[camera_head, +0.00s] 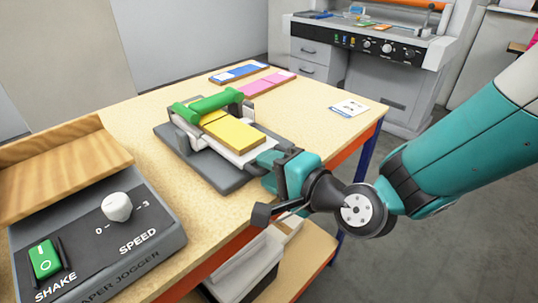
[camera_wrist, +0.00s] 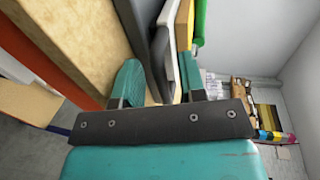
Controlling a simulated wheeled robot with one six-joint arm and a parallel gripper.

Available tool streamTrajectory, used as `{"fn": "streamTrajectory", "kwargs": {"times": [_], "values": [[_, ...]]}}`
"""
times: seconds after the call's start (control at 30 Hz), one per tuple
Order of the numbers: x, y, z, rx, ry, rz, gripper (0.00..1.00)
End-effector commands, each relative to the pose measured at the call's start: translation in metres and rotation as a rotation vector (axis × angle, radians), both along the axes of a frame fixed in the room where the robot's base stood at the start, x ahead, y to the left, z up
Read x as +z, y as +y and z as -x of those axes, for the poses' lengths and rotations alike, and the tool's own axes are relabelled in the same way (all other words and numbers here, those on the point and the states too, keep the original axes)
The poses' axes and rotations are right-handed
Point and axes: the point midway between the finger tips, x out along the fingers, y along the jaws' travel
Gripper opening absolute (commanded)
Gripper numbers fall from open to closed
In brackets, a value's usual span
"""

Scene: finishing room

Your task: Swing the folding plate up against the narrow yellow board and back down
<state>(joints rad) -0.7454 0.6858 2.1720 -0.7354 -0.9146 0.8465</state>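A folding device sits on the table with a grey base (camera_head: 215,177), a white plate (camera_head: 247,157) lying flat, and a green bar (camera_head: 215,102) across its back. A wide yellow board (camera_head: 236,135) lies on the white plate. A narrow yellow piece (camera_head: 212,118) lies behind it by the green bar. My gripper (camera_head: 268,160) is at the device's front right end. In the wrist view my gripper (camera_wrist: 158,88) has its teal fingers apart, with the white plate's edge (camera_wrist: 168,62) and part of the grey base (camera_wrist: 150,35) between them. Whether both fingers touch is unclear.
A paper jogger (camera_head: 95,225) stands at the table's front left. Blue (camera_head: 238,72) and pink (camera_head: 266,83) strips lie at the back, a white card (camera_head: 349,109) at the right. Below is a shelf (camera_head: 305,255) with stacked items. A large machine (camera_head: 365,50) stands behind.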

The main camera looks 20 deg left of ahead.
Motion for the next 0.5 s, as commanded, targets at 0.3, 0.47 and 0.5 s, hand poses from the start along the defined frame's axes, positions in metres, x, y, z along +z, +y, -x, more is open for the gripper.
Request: {"fn": "streamTrajectory", "kwargs": {"times": [0.3,0.47,0.5], "values": [[-0.0024,0.0076,-0.0028,0.000,0.001,0.000,0.38],[-0.0023,0.0073,-0.0028,0.000,0.001,0.000,0.19],[-0.0023,0.0072,-0.0028,0.000,0.001,0.000,0.10]]}}
